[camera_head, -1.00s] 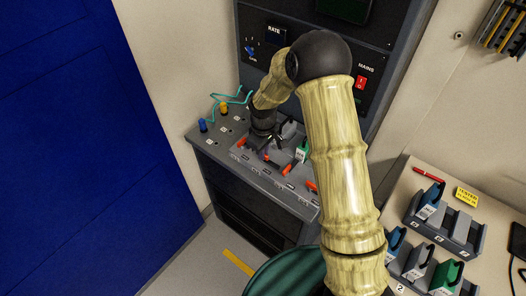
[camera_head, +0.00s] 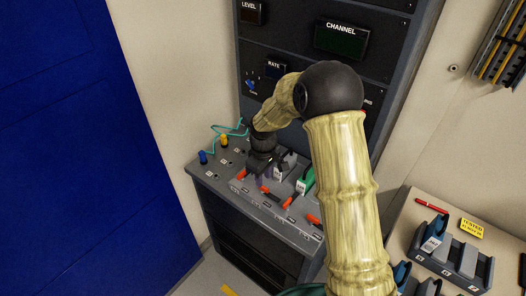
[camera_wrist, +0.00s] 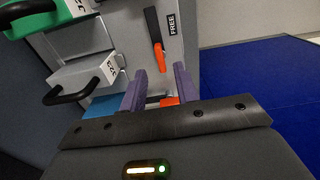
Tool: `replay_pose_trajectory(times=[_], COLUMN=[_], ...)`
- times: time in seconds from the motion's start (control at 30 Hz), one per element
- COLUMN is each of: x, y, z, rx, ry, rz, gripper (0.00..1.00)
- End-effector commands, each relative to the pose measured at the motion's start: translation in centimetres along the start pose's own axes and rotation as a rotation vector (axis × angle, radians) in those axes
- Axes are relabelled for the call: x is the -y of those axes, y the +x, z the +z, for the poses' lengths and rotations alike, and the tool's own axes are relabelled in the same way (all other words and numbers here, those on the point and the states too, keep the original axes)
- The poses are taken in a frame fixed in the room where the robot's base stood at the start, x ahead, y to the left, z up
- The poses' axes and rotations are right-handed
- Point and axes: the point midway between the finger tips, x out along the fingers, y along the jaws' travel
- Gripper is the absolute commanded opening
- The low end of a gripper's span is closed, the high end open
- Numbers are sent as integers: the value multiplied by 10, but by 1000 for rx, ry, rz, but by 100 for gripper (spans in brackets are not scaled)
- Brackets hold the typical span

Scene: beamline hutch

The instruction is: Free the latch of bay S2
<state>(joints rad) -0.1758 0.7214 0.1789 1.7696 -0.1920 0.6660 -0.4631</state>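The bay panel is a grey sloped console (camera_head: 250,204) with several orange-red latch levers in a row, such as one at its left (camera_head: 240,174) and one nearer its middle (camera_head: 287,202). Bay labels are too small to read, so I cannot tell which is S2. My gripper (camera_head: 262,172) is low over the left part of the row. In the wrist view its two purple fingers (camera_wrist: 160,88) are apart. An orange latch (camera_wrist: 158,58) on a black strip beside a "FREE" label lies just beyond them. Another orange piece (camera_wrist: 170,101) shows between the fingers, partly hidden by the gripper body.
Blue and yellow plugs (camera_head: 203,157) with a teal cable sit at the console's left. A side table (camera_head: 405,225) holds a module rack at right.

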Motion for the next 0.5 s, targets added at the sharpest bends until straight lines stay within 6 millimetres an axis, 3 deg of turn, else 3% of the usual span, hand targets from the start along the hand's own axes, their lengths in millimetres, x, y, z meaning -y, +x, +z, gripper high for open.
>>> replay_pose_trajectory(times=[0.5], x=[-1], y=[-104], z=[-1], rx=[-5], ry=[1], rz=[3], gripper=[31])
